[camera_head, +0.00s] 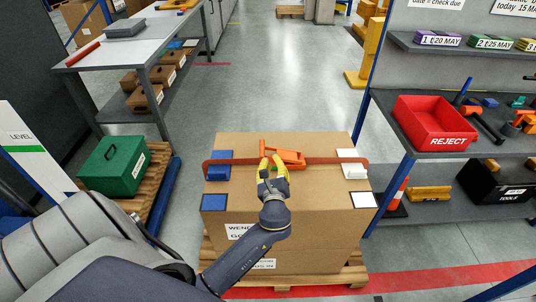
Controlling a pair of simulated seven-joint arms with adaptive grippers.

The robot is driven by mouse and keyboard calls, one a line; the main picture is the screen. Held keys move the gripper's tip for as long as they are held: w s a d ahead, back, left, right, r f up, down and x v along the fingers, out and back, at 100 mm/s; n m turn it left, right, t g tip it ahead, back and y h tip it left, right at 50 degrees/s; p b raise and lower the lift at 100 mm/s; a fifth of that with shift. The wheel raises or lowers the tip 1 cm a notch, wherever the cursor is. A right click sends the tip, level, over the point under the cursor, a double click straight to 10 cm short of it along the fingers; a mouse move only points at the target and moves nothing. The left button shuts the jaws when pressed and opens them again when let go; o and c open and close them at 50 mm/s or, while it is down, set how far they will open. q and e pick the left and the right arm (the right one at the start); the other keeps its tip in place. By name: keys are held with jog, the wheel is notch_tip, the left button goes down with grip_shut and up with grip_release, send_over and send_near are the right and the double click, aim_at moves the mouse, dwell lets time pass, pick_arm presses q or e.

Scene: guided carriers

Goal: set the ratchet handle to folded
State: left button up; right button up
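An orange ratchet (289,157) sits on a red-brown strap (325,160) across the top of a large cardboard box (290,203). My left gripper (271,161), with yellow fingers, is over the box at the left part of the ratchet. Its fingers are apart with a gap between them, and they partly hide the ratchet. Contact with the handle cannot be made out. My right gripper is not in view.
Blue (217,170) and white (353,170) corner protectors sit under the strap. The box stands on a wooden pallet (345,277). A shelf with a red reject bin (425,122) is at right. A green case (113,166) and workbench (135,48) are at left.

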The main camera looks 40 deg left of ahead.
pick_arm(q)
jog(key=w+d+r+n, duration=0.1)
jog(key=n, duration=0.2)
jog(key=w+d+r+n+g, duration=0.1)
jog(key=n, duration=0.2)
jog(key=w+d+r+n, duration=0.1)
jog(key=r+n, duration=0.1)
jog(key=n, duration=0.1)
grip_shut()
jog(key=n+g, duration=0.3)
jog(key=n, duration=1.2)
send_over(281, 153)
jog(key=s, duration=0.2)
jog(key=shift+f+y, duration=0.4)
jog(key=shift+f, duration=0.5)
jog(key=shift+s+a+f, duration=0.25)
jog(key=shift+a+f, duration=0.45)
jog(key=shift+f, duration=0.05)
jog(key=shift+s+a+f, duration=0.5)
jog(key=shift+a+f, duration=0.15)
jog(key=shift+f, duration=0.05)
